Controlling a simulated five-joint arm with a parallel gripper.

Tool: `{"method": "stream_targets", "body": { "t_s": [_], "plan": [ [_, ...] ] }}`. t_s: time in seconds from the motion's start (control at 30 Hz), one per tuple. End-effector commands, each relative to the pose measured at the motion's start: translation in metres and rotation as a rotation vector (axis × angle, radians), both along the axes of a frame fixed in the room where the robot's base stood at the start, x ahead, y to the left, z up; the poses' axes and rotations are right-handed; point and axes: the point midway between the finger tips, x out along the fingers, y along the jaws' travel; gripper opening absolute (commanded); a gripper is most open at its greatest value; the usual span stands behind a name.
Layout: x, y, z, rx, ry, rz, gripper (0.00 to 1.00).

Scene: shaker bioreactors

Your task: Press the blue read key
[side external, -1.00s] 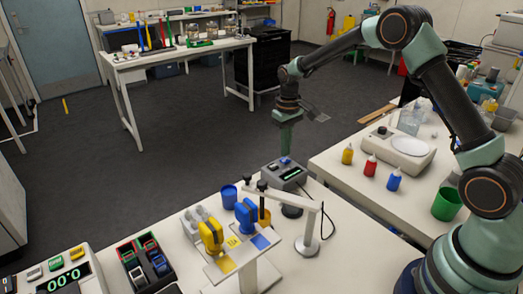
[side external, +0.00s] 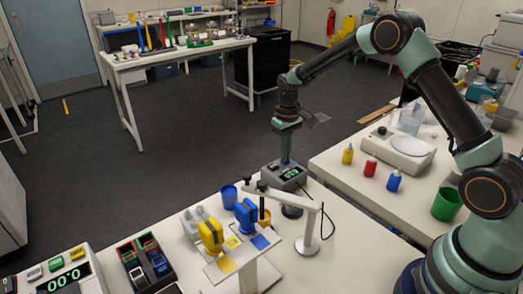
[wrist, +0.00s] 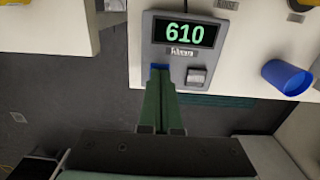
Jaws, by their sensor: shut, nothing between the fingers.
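The reader is a small grey box (side external: 300,181) near the bench's far edge, with a green-digit display. The blue read key (wrist: 160,67) shows only as a sliver, mostly hidden behind my fingertips. My gripper (wrist: 159,76) is shut and empty, with its tips at the blue key. In the side view my gripper (side external: 285,160) points down and its tips meet the top of the box. I cannot tell how far the key is pushed in.
A grey key (wrist: 196,76) sits right beside the blue one. A blue cup (wrist: 286,77) stands to the right.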

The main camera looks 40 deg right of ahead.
Motion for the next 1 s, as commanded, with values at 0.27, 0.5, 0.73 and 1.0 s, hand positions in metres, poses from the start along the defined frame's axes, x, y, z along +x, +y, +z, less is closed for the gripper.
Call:
{"method": "stream_targets", "body": {
  "t_s": [0.27, 0.5, 0.73, 1.0],
  "plan": [
    [-0.001, 0.0, 0.003, 0.0, 0.0, 0.0, 0.0],
    [0.0, 0.0, 0.056, 0.0, -0.003, 0.0, 0.0],
    [0.001, 0.0, 0.106, 0.0, -0.005, 0.0, 0.0],
    [0.0, 0.0, 0.137, 0.0, -0.002, 0.0, 0.0]
  ]
}}
